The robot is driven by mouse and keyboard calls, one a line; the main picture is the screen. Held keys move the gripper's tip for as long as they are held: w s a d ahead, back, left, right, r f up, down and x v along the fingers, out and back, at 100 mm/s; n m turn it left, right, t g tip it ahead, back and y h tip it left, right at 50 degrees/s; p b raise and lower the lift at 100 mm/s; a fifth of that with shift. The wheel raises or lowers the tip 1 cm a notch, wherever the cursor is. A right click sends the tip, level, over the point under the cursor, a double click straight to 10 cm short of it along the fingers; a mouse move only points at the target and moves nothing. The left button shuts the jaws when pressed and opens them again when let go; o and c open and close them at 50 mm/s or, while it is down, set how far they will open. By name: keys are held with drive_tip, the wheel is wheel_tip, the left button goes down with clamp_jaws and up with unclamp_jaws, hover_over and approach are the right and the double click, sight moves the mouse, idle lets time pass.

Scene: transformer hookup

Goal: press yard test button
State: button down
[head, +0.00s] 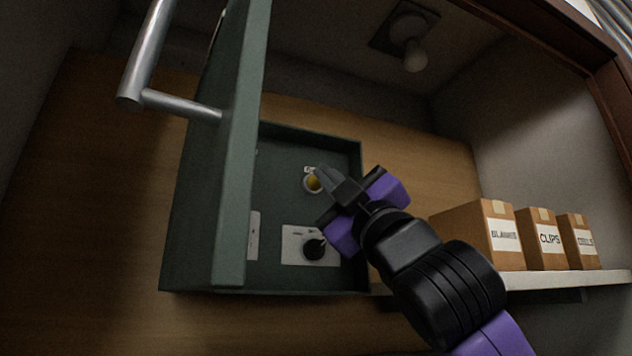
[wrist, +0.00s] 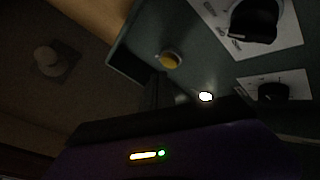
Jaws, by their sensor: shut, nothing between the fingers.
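A yellow round button (head: 313,183) in a pale ring sits on the back panel of an open green metal box (head: 285,274). The yellow button also shows in the wrist view (wrist: 170,60). My gripper (head: 322,175) is shut and empty. In the head view its fingertips overlap the right side of the button; I cannot tell whether they touch it. In the wrist view the dark fingers (wrist: 157,88) end just below the button, which looks clear of them. A small label above the button is partly hidden and too small to read.
The box's door (head: 240,150) stands open on the left with a metal handle (head: 150,60). A black knob (head: 314,248) on a white plate is below the button. Cardboard boxes (head: 505,240) stand on a shelf (head: 560,279) at right. A bulb (head: 414,57) hangs above.

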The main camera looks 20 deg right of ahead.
drive_tip(key=s+b, duration=0.1)
drive_tip(key=s, duration=0.4)
idle(0.3)
idle(0.9)
